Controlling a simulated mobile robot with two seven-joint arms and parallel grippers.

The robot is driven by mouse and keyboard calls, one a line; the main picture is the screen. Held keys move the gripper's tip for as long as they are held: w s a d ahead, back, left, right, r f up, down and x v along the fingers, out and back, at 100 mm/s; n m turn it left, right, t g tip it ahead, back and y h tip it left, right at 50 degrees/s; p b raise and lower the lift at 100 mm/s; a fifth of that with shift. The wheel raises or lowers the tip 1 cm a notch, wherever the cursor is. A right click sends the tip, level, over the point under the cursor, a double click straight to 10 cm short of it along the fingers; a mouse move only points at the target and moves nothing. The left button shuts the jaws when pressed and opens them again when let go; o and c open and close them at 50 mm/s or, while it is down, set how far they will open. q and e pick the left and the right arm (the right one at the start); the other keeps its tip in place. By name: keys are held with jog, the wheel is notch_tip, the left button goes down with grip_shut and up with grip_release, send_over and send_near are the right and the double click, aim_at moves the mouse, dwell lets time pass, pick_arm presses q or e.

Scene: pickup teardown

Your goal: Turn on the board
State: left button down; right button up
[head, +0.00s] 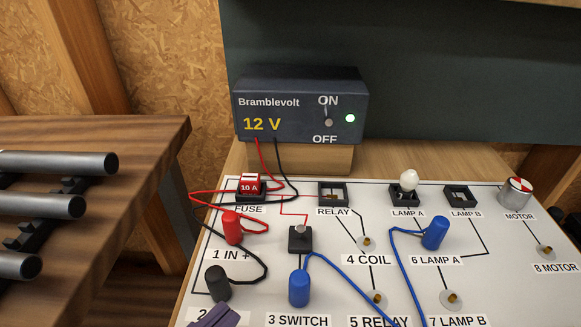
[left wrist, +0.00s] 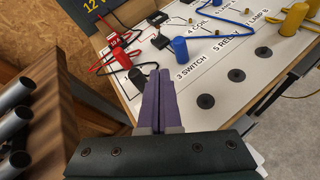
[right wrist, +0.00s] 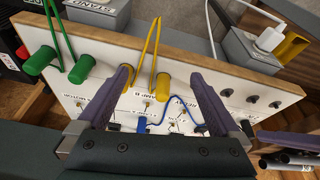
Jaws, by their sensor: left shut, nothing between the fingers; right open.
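The white board (head: 245,300) carries a red 10 A fuse (head: 250,185), a relay socket (head: 333,196) that looks empty, a black switch (head: 300,239) with a grey knob, and a white bulb (head: 408,180) at LAMP A, which looks unlit. The LAMP B socket (head: 460,197) shows no bulb. The Bramblevolt 12 V supply (head: 285,90) stands behind; its green light (head: 350,118) is lit beside the toggle (head: 328,122). My left gripper (head: 218,314) is shut and empty at the board's near left, by the black plug (head: 217,284). My right gripper (right wrist: 161,78) is open and empty above the board.
A red plug (head: 232,228) and blue plugs (head: 299,289) (head: 435,233) with leads stand on the board. Green plugs (right wrist: 41,60) and yellow plugs (right wrist: 118,49) show in the right wrist view. A wooden bench (head: 150,150) with metal tubes (head: 55,163) is at left.

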pick_arm(q)
jog(key=b, duration=0.2)
send_near(298, 235)
jog(key=f, duration=0.1)
jog(key=w+f, duration=0.2)
jog(key=shift+d+f, duration=0.2)
jog(key=shift+f, duration=0.15)
jog(key=shift+w+d+r+p, duration=0.4)
jog(key=shift+w+d+r, duration=0.25)
jog(key=shift+w, duration=0.15)
jog(key=shift+w+d+r, duration=0.1)
jog(key=shift+w+d, duration=0.2)
jog(key=shift+w, duration=0.1)
